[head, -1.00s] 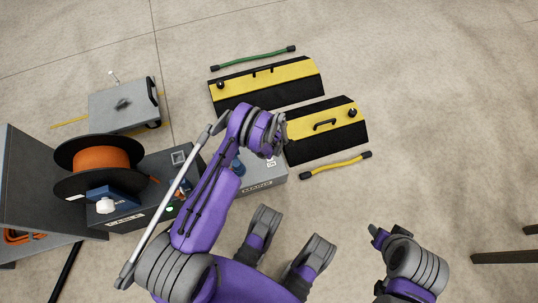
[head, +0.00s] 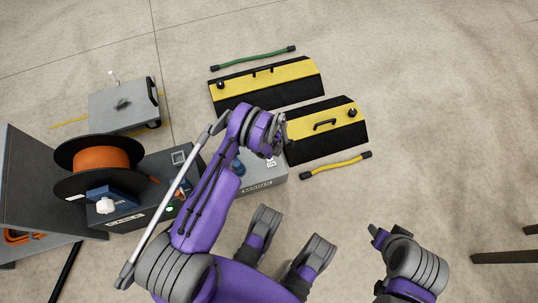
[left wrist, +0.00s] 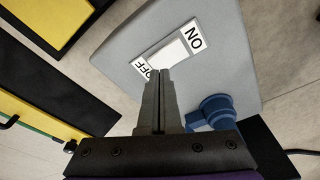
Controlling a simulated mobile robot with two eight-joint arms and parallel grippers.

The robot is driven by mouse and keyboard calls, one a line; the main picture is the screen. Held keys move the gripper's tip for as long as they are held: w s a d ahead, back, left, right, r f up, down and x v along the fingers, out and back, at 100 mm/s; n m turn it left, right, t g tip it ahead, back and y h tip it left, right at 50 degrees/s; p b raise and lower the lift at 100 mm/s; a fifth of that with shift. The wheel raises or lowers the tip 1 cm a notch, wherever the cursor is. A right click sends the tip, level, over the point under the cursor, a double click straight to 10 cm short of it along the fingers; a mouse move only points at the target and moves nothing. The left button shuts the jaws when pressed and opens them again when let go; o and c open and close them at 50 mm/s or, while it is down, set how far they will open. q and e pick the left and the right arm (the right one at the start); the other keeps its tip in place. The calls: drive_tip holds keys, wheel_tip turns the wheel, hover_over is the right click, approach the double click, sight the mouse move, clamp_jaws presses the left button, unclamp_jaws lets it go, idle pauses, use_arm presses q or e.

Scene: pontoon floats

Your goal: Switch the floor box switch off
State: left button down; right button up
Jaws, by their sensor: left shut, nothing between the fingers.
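The grey floor box (head: 262,180) stands on the floor at the middle, partly hidden under my left arm. In the left wrist view its grey top (left wrist: 125,45) carries a pale switch plate (left wrist: 170,56) marked ON at its upper right and OFF at its lower left. My left gripper (left wrist: 160,74) is shut and empty, its fingertips over the OFF end and hiding part of it. I cannot tell whether they touch, or how the rocker is tilted. In the head view the left gripper (head: 279,146) is above the box. My right gripper (head: 378,234) is at lower right, away from the box; its jaws are unclear.
A blue connector (left wrist: 215,110) sticks out on the box beside the gripper. Two yellow-and-black cable ramps (head: 320,138) lie beyond the box, with green (head: 253,58) and yellow (head: 336,166) cables. An orange cable reel (head: 100,160) stands left.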

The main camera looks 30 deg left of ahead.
use_arm(q)
drive_tip(key=shift+f+b, duration=0.8)
drive_tip(key=shift+f, duration=0.1)
idle(0.6)
drive_tip(key=shift+r, duration=0.15)
drive_tip(key=shift+r+p, duration=1.25)
drive_tip(key=shift+r, duration=2.15)
